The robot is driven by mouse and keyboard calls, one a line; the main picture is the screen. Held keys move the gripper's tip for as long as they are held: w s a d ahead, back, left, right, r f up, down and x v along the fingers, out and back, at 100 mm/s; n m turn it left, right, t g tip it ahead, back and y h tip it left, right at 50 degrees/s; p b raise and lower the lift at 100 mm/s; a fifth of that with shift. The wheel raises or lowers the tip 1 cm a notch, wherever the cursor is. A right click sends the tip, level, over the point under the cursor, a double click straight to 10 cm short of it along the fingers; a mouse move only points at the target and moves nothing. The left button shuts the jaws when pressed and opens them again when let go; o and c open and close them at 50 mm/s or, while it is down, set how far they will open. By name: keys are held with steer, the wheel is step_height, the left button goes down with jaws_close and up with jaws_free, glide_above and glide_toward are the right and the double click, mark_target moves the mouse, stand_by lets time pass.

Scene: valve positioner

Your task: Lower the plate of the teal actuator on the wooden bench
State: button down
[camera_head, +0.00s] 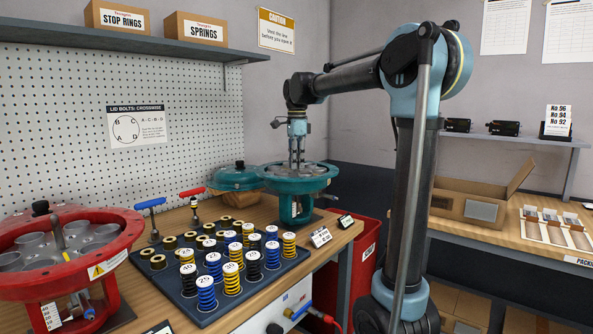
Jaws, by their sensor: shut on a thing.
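The teal actuator (297,186) stands open at the right end of the wooden bench (168,290). Its grey plate (318,169) shows inside the teal rim, near rim height. My gripper (297,161) points straight down over the middle of the actuator, its fingers reaching to the plate. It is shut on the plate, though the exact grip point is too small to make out.
A dark tray (268,279) of several numbered springs and brass rings lies in front. Blue (150,204) and red (192,192) T-handled tools stand behind it. A red actuator (70,287) is at left. A shelf (150,46) overhangs the back.

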step_height(320, 180, up, 8)
steer(key=shift+r, duration=0.15)
stand_by(0.4)
